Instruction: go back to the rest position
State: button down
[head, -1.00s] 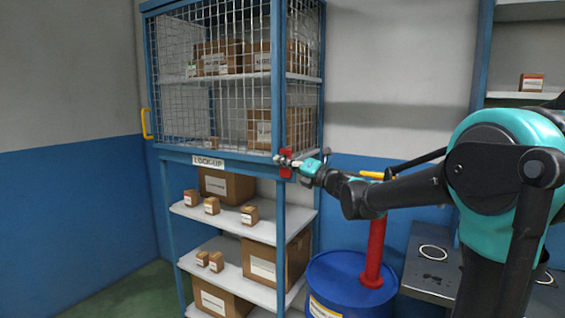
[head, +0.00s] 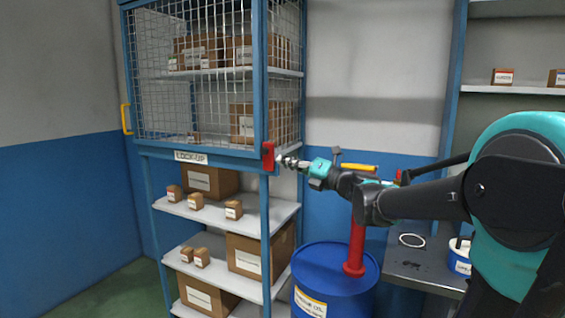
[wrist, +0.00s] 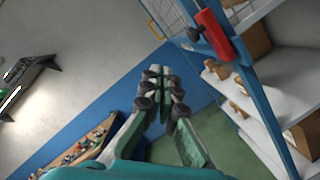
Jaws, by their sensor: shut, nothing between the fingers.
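My gripper (head: 281,161) is shut and empty, with its tips just right of the red latch (head: 268,157) on the post of the blue mesh cage (head: 200,80). In the wrist view the gripper (wrist: 163,85) has its fingers together, and the red latch (wrist: 214,34) is up and to the right, apart from them. My arm reaches in from the right side of the head view. The cage door is shut, with a "LOCK-UP" label under it.
A blue drum (head: 334,285) with a red upright pump (head: 356,245) stands below my arm. A dark bench (head: 425,267) with a white-and-blue tin (head: 460,256) is to its right. Shelves under the cage hold several cardboard boxes (head: 210,181). A yellow handle (head: 126,119) is at the cage's left.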

jog(key=s+d+f+n+g+h, duration=0.25)
jog(key=s+f+n, duration=0.25)
jog(key=f+n, duration=0.55)
jog(key=s+d+f+n+g+h, duration=0.2)
jog(key=s+f+n+h, duration=0.35)
jog(key=f, duration=0.75)
jog(key=s+d+f+n+g+h, duration=0.1)
jog(key=s+d+f+n+h, duration=0.3)
jog(key=d+f+n, duration=0.5)
jog(key=s+d+f+n+h, duration=0.4)
jog(key=s+d+f+n, duration=0.4)
jog(key=s+d+n, duration=0.1)
jog(key=shift+d+f+g+h, duration=0.2)
jog(key=shift+f+g+h, duration=0.1)
jog(key=shift+f+g, duration=0.05)
